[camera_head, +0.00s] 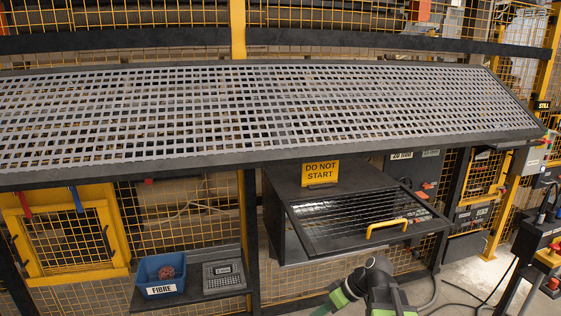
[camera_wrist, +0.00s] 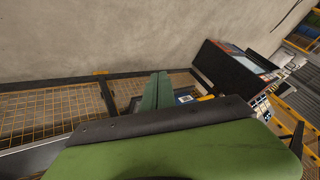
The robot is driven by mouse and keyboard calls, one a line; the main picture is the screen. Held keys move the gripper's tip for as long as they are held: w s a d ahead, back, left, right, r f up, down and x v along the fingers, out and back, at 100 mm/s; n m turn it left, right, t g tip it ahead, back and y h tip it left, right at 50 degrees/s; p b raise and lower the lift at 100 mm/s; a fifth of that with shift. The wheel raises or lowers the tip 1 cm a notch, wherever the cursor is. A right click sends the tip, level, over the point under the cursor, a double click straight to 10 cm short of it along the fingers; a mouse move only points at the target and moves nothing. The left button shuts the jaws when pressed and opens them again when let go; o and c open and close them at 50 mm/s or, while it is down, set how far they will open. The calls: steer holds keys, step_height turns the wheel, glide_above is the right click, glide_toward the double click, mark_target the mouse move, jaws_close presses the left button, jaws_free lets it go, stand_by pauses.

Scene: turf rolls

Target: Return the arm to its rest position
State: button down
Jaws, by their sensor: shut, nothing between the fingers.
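My gripper (camera_wrist: 158,88) shows in the wrist view as narrow green fingers beyond a dark bar and a broad green housing. The fingers are together with nothing between them. In the head view, my dark and green arm is at the bottom, right of centre, in front of the lower shelf area. A green tip at its left end is cut off by the frame's bottom edge. The arm is bent and low, and most of it is out of view.
A long perforated metal table (camera_head: 250,160) spans the head view. Below it are a dark cabinet with a mesh door and yellow handle (camera_head: 387,226), and a blue FIBRE bin (camera_head: 160,290) on a shelf. Bare concrete floor (camera_wrist: 130,35) fills the wrist view's top.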

steer(key=s+a+m+g+h+p, duration=0.1)
steer(key=s+a+m+h+p, duration=0.1)
steer(key=s+a+h, duration=0.15)
steer(key=d+f+m+h, duration=0.2)
steer(key=d+m+h, duration=0.2)
steer(key=d+m, duration=0.2)
steer(key=s+d, duration=0.1)
steer(key=d, duration=0.1)
steer(key=shift+d+f+m+b, duration=0.3)
steer(key=shift+d+f+b, duration=0.05)
steer(key=shift+d, duration=0.05)
